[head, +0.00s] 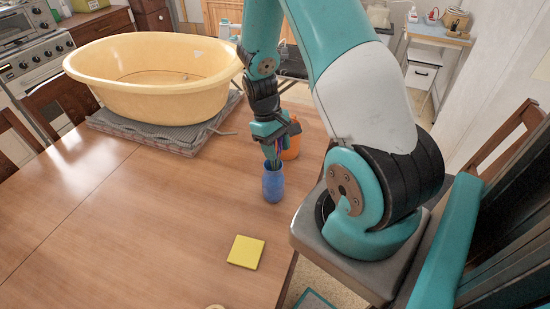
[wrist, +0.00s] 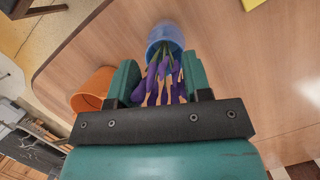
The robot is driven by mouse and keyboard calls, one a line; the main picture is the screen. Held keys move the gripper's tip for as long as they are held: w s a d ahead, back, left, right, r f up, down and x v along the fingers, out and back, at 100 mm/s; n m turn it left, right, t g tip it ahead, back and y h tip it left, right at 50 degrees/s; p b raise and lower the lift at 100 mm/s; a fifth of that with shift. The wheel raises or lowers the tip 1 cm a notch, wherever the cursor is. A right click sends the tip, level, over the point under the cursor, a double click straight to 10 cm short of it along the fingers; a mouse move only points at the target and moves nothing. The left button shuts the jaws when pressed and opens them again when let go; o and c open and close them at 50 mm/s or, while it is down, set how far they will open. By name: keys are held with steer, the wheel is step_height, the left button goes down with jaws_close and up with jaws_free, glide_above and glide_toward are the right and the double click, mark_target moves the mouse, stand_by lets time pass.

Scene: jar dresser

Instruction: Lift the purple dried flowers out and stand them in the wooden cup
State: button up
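The purple dried flowers (wrist: 152,80) stand in a blue vase (head: 273,185), stems down inside it. The vase mouth also shows in the wrist view (wrist: 165,38). My gripper (head: 271,156) is above the vase, pointing down at it. In the wrist view its two green fingers (wrist: 160,68) stand apart on either side of the bunch, and no firm squeeze shows. The flower heads lie between the fingers, near my palm. A pale rim (head: 214,307) at the bottom edge of the head view may be the wooden cup; most of it is out of frame.
An orange pot (head: 291,148) stands close behind the vase near the table edge; it also shows in the wrist view (wrist: 92,92). A yellow square (head: 246,252) lies on the table. A large yellow tub (head: 150,90) sits at the back. The table's left middle is clear.

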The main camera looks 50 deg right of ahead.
steer(key=c, duration=0.4)
steer(key=shift+r, duration=0.1)
step_height(320, 180, up, 20)
steer(key=b, duration=0.1)
steer(key=shift+b, duration=0.4)
